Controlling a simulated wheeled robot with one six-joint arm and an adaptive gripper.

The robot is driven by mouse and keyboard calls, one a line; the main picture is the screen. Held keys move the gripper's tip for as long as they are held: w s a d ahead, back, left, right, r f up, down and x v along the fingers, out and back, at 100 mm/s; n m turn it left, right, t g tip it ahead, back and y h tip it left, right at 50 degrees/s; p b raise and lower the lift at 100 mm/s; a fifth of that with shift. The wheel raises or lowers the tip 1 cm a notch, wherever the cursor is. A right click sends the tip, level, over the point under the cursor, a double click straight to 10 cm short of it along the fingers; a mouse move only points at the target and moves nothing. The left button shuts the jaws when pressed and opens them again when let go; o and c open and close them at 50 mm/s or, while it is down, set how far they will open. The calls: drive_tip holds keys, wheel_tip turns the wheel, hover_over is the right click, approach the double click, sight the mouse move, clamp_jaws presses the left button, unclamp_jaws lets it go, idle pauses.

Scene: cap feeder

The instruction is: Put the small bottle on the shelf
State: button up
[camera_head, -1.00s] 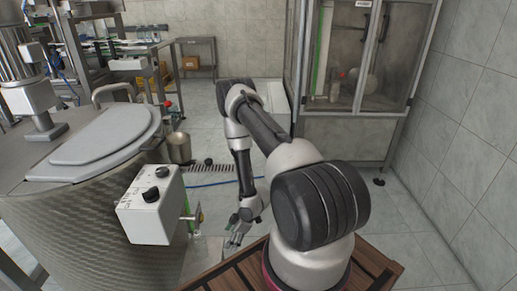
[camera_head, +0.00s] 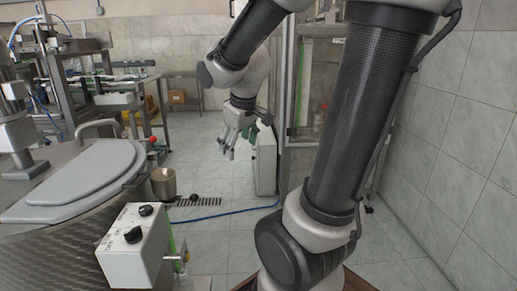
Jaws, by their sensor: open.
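My gripper (camera_head: 228,149) hangs in mid-air near the picture's middle, fingers pointing down. It is open, and I see nothing held between its fingers. I cannot make out the small bottle in the current view. A low metal rack (camera_head: 204,74) stands at the back wall; I cannot tell whether it is the task's shelf. The glass-fronted cabinet (camera_head: 312,85) on the right is largely hidden behind my arm, so its contents are hard to see.
A round metal vat with a grey lid (camera_head: 85,175) and a white control box (camera_head: 133,245) stand at the left. A metal pot (camera_head: 163,184) is beside the vat. A white box-shaped unit (camera_head: 265,162) stands behind my gripper. A blue hose (camera_head: 225,214) crosses the open tiled floor.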

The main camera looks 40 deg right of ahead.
drive_tip(key=s+a+r+m, duration=0.1)
drive_tip(key=s+a+r, duration=0.1)
drive_tip(key=s, duration=0.5)
drive_tip(key=s+a+r+m+y, duration=0.1)
drive_tip(key=s+r, duration=0.1)
drive_tip(key=s, duration=0.4)
drive_tip(key=shift+s+a, duration=0.35)
drive_tip(key=shift+a, duration=0.05)
